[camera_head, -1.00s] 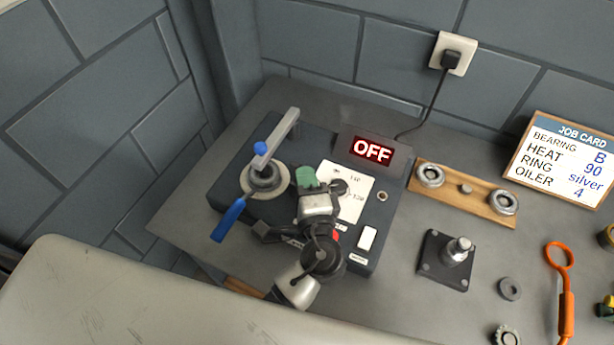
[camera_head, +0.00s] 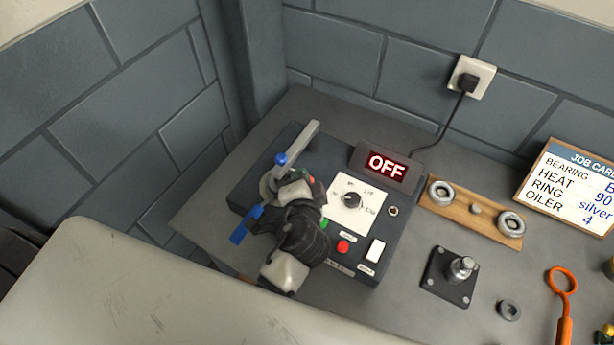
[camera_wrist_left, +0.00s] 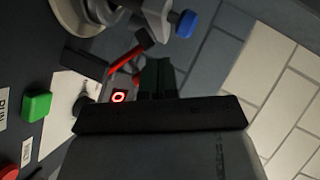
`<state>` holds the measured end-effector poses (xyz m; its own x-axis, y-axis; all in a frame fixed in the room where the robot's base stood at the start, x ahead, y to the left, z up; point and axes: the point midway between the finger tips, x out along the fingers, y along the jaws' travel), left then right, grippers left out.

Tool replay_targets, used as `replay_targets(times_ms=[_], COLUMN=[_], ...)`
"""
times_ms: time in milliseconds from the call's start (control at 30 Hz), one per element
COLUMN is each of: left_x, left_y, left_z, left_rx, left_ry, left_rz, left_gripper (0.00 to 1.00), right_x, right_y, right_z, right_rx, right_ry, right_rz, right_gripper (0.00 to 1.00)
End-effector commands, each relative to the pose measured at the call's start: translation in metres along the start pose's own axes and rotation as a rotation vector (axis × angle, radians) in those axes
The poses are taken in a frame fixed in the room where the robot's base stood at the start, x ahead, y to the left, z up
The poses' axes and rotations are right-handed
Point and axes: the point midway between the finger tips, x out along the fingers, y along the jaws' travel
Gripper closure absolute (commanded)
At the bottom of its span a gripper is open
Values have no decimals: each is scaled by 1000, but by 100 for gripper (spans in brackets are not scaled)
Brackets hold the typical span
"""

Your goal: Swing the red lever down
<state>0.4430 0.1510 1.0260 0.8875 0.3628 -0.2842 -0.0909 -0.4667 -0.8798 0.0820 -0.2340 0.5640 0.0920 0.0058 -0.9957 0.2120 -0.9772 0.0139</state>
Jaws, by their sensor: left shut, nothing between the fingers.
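The red lever (camera_wrist_left: 126,62) shows in the left wrist view as a short slanted red bar with a dark end, just beyond my fingers. In the head view only a small red bit (camera_head: 312,181) shows beside my gripper, perhaps part of it; my gripper and wrist hide the rest. My left gripper (camera_wrist_left: 157,78) is shut and empty, its dark fingers close to the lever; I cannot tell whether they touch. In the head view my left gripper (camera_head: 293,178) is over the dark machine's left half (camera_head: 244,195). My right gripper is not in view.
A grey arm with a blue knob (camera_head: 281,159) and a blue handle (camera_head: 246,225) stand close by. The machine has a dial (camera_head: 351,200), a red button (camera_head: 343,246), a white switch (camera_head: 375,250) and a display (camera_head: 387,165) reading OFF. A post on a plate (camera_head: 456,272) stands right.

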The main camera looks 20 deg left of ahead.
Motion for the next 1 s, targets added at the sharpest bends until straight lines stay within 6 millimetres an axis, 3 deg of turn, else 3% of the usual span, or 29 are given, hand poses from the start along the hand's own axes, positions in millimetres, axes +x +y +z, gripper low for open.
replay_targets(times_ms=[400, 1000], left_x=[9, 11], left_y=[-1, -1], left_z=[13, 15], left_rx=[1, 2], left_ry=[-2, 0], left_rz=[0, -1], left_gripper=[100, 100], right_x=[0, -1], right_y=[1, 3], right_z=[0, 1], right_rx=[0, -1], right_ry=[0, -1], right_rz=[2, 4], right_gripper=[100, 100])
